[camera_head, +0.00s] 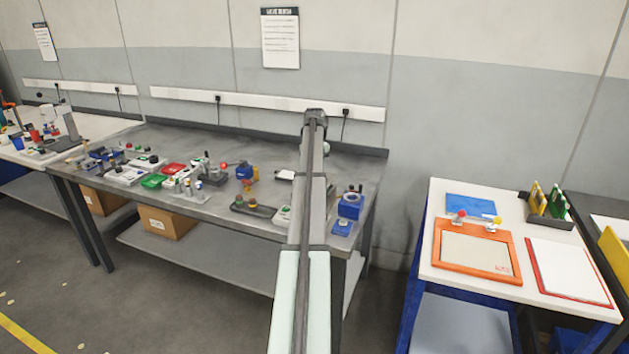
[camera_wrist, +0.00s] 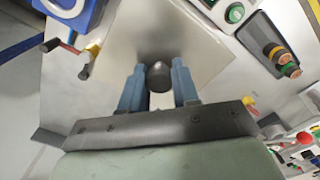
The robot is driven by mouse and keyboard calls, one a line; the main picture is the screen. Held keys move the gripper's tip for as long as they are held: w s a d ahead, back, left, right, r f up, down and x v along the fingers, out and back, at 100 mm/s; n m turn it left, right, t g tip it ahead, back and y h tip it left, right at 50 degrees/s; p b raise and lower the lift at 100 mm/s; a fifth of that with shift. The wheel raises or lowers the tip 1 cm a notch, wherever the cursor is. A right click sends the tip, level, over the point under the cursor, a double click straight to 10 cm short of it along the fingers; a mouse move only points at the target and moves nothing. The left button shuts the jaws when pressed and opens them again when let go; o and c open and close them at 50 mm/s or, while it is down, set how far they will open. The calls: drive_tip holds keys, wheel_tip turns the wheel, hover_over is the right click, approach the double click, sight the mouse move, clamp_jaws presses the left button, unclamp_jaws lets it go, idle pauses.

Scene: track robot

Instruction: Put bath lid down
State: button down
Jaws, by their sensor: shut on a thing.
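The bath lid (camera_wrist: 200,40) is a flat grey-beige plate with a dark round knob, seen from above in the wrist view. My gripper (camera_wrist: 157,78) has its two blue fingers on either side of this knob and is shut on it. A blue-walled unit (camera_wrist: 96,18) with a pale inside stands at the top left of the wrist view, beside the lid; it may be the bath, but I cannot tell. In the head view my arm covers the middle of the workbench, and neither the gripper nor the lid can be made out.
The grey workbench (camera_head: 225,205) holds several small devices and trays on its left half. A blue device (camera_head: 350,205) stands right of my arm. A white table (camera_head: 450,274) stands at right.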

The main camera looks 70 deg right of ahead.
wheel_tip(320, 180, up, 5)
drive_tip(key=shift+w+r, duration=0.1)
drive_tip(key=shift+n, duration=0.3)
drive_tip(key=w, duration=0.1)
drive_tip(key=w+a, duration=0.1)
drive_tip(key=w, duration=0.1)
drive_tip(key=w+f, duration=0.1)
drive_tip(key=w, duration=0.1)
drive_tip(key=shift+a, duration=0.3)
drive_tip(key=shift+w+d+f, duration=1.45)
drive_tip(key=shift+w+d, duration=0.1)
drive_tip(key=shift+w, duration=1.8)
drive_tip(key=shift+w+d+f, duration=1.4)
drive_tip(key=shift+w+d, duration=0.1)
drive_tip(key=shift+w, duration=1.8)
drive_tip(key=shift+f, duration=4.6)
drive_tip(key=shift+f, duration=0.15)
drive_tip(key=c, duration=0.8)
unclamp_jaws()
